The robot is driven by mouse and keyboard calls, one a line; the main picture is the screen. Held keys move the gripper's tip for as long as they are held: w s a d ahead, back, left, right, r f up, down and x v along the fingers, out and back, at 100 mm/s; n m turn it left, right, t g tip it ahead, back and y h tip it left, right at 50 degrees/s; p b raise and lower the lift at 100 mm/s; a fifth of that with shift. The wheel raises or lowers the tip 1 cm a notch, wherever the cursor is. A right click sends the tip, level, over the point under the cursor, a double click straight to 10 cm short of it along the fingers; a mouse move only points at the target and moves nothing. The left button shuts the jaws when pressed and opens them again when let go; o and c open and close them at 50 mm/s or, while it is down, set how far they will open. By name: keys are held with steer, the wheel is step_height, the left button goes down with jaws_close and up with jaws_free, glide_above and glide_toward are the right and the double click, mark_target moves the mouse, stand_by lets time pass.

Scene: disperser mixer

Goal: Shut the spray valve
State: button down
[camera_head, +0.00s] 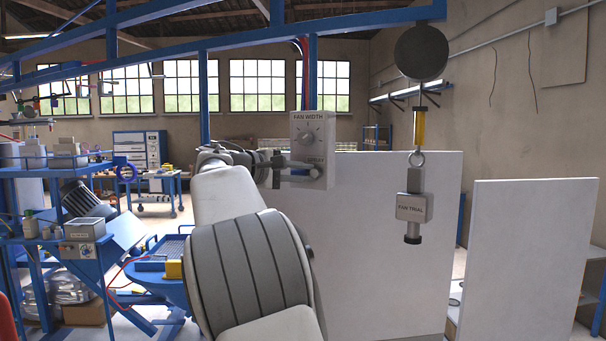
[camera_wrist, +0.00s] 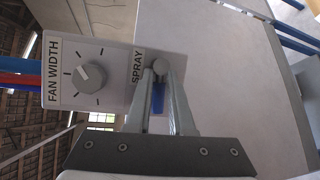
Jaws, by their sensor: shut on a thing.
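The grey control box (camera_head: 312,125) stands ahead of my arm and carries a FAN WIDTH dial. It also shows in the wrist view (camera_wrist: 112,56), where the word SPRAY is on the edge nearest my fingers. The spray valve (camera_wrist: 158,98) shows there as a blue lever with a round grey hub. My gripper (camera_wrist: 161,78) is shut on the blue lever, with one finger on each side. In the head view my gripper (camera_head: 305,172) is at the lower part of the box, and the lever is hidden.
A weighted FAN TRIAL block (camera_head: 411,207) hangs from a ring and yellow handle right of the box. White panels (camera_head: 375,250) stand behind it. A blue overhead beam (camera_head: 250,40) crosses above. Blue machines and benches (camera_head: 70,200) fill the left.

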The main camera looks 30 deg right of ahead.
steer(key=shift+r+m+y, duration=0.1)
steer(key=shift+m+y, duration=0.2)
steer(key=shift+m, duration=0.1)
steer(key=c, duration=0.9)
jaws_free()
steer(key=b+v, duration=0.1)
steer(key=v, duration=1.6)
steer(key=shift+s+a, duration=0.1)
steer(key=shift+a, duration=0.1)
